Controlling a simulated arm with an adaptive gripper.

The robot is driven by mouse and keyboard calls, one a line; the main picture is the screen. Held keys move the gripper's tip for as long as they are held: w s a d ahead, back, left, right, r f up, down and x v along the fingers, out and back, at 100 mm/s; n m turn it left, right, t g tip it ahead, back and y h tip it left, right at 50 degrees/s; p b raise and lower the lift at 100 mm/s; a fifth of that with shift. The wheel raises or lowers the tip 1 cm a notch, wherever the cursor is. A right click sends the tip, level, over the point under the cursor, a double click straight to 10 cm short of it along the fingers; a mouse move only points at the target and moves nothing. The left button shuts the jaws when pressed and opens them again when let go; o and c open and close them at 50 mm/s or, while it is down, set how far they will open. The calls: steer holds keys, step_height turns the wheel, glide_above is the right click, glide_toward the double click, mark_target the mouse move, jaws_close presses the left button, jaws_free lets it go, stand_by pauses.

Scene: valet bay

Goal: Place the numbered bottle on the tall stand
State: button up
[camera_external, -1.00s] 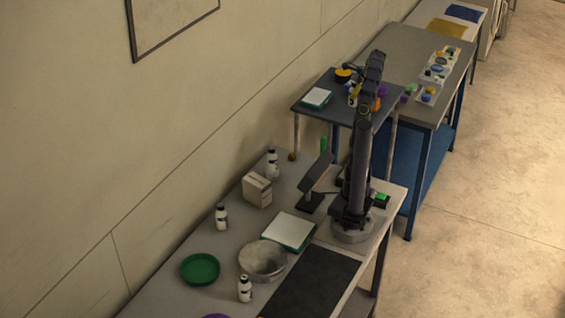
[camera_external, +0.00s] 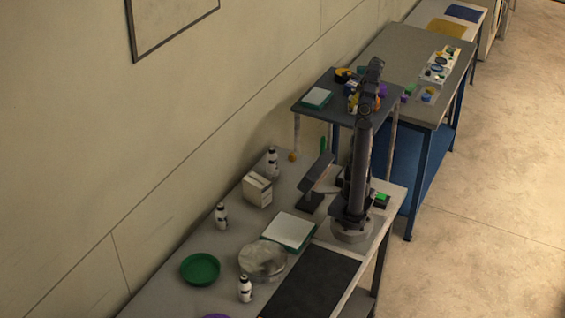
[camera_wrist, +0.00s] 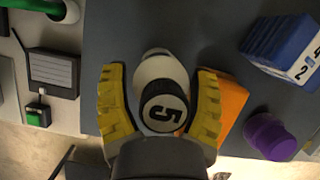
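The numbered bottle (camera_wrist: 158,72) is white with a black cap marked 5. In the wrist view it stands between the yellow fingers of my gripper (camera_wrist: 160,103) over a dark grey surface. The fingers lie on either side of the bottle, with narrow gaps visible beside the cap, so my gripper looks open around it. In the external view the arm reaches over the raised dark table (camera_external: 335,107), and the bottle cannot be made out there.
Beside the bottle in the wrist view are an orange block (camera_wrist: 236,98), a blue numbered box (camera_wrist: 282,47) and a purple cylinder (camera_wrist: 268,137).

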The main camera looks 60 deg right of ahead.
steer(key=shift+r, duration=0.15)
steer(key=v, duration=1.2)
steer(key=w+a+r+n+g+y, duration=0.1)
steer(key=w+a+r+n, duration=0.1)
steer(key=w+a+n, duration=0.65)
steer(key=w+a+r+n+g+y, duration=0.1)
steer(key=w+a+r+n, duration=0.3)
steer(key=a, duration=0.8)
steer(key=a+f+n+g, duration=0.2)
steer(key=a+n, duration=0.6)
steer(key=a, duration=1)
steer(key=s+a+f+n+g+h, duration=0.1)
steer(key=s+a+f+n, duration=0.2)
steer(key=s+a+n, duration=0.3)
steer(key=s+a+f+n+g+h, duration=0.1)
steer(key=s+a+f+n, duration=0.2)
steer(key=s, duration=0.9)
steer(key=a+n, duration=0.3)
steer(key=n, duration=0.1)
steer(key=shift+s+f+n+h, duration=0.2)
steer(key=shift+f+n+h, duration=0.05)
steer(key=shift+n+h, duration=0.1)
